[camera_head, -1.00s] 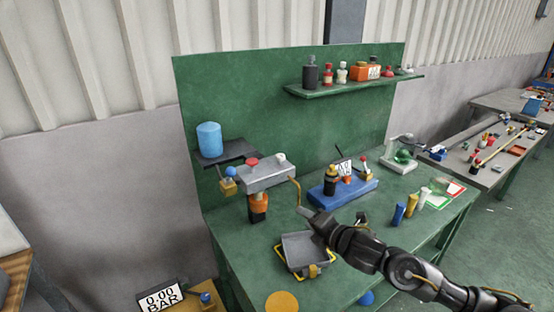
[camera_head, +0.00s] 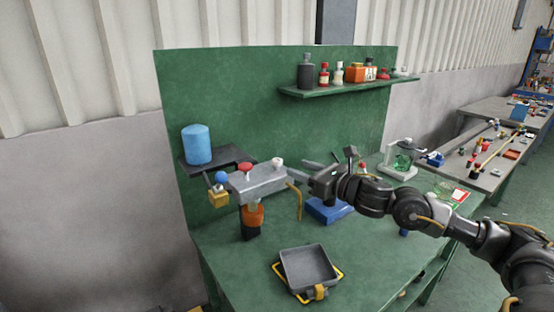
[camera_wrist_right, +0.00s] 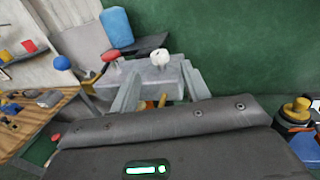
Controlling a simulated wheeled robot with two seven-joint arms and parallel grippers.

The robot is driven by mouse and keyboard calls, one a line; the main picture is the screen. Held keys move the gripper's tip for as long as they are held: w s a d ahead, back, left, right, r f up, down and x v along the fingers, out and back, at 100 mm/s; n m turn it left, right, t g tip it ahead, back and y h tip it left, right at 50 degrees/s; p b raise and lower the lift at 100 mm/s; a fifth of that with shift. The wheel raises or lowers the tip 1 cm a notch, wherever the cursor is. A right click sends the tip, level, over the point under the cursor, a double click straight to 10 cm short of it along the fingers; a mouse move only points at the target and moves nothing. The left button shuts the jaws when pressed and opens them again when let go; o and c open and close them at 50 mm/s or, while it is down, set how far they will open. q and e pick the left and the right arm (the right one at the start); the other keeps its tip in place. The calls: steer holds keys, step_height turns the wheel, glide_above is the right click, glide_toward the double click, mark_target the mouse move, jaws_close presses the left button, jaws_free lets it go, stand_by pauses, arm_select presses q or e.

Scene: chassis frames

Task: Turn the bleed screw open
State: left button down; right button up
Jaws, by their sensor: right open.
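A grey metal block (camera_head: 262,181) is mounted at the left of the green bench. It carries a red knob (camera_head: 245,167) and a white knob (camera_head: 277,162) on top, and a yellow hose hangs from its right end. I cannot tell for certain which part is the bleed screw. My right gripper (camera_head: 300,170) is open and empty, just right of the block. In the right wrist view, its two fingers (camera_wrist_right: 160,76) point toward the block, with the white knob (camera_wrist_right: 160,57) beyond and between the tips, apart from them. My left gripper is out of view.
A grey tray (camera_head: 287,277) sits at the bench front. An orange-and-black bottle (camera_head: 252,220) stands under the block, and a blue ball handle (camera_head: 221,177) is at its left. A blue fixture (camera_head: 328,212) lies beneath my right gripper. Above is a shelf (camera_head: 345,88) with bottles.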

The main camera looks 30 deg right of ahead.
mark_target(281, 160)
steer(key=p+x, duration=0.1)
steer(key=x, duration=0.3)
steer(key=p+x, duration=0.2)
steer(key=x, duration=0.2)
steer(key=shift+s+r, duration=0.1)
steer(key=shift+r, duration=0.1)
steer(key=shift+w+a+f, duration=0.2)
steer(key=shift+w+a, duration=0.1)
steer(key=shift+w, duration=0.35)
steer(key=shift+c, duration=0.4)
